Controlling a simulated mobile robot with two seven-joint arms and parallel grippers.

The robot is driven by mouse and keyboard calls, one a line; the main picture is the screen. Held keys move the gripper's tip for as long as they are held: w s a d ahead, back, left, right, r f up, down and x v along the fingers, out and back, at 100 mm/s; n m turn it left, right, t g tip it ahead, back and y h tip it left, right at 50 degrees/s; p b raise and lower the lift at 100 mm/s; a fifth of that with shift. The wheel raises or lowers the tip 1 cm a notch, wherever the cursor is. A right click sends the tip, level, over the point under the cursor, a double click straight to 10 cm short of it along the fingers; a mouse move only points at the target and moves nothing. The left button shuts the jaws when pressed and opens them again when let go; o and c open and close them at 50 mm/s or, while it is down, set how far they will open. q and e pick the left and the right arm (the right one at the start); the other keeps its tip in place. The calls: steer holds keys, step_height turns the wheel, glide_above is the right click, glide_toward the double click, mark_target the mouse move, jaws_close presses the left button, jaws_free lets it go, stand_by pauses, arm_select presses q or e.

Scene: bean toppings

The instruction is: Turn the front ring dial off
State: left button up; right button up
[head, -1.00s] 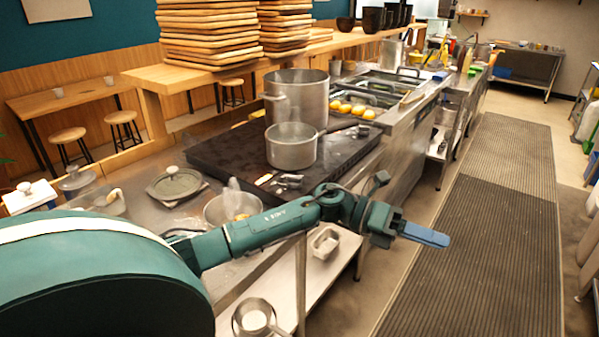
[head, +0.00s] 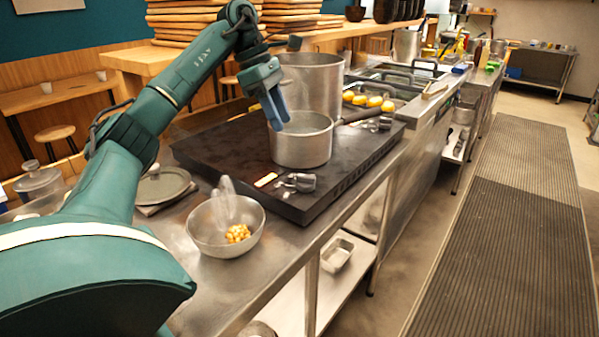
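The black cooktop (head: 215,146) stands on the steel counter. A similar metallic piece (head: 375,123) sits farther back on the right. A steel saucepan (head: 300,148) and a larger pot (head: 318,85) stand on the cooktop. My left gripper (head: 277,122) points down at the saucepan's left rim, above and behind the dial-like piece. Its blue fingers look close together, and their gap is unclear. My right gripper is not in view.
A steel bowl (head: 205,243) with yellow food and a clear item stands on the counter left of the cooktop's front corner. A lidded dish (head: 163,187) is behind it. The saucepan's long handle (head: 358,116) points right. The aisle mat (head: 500,230) is clear.

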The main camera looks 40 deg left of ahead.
mark_target(305, 176)
arm_select(q)
steer(key=b+x, duration=0.2)
steer(key=x, duration=1.1)
steer(key=shift+c, duration=0.4)
jaws_close()
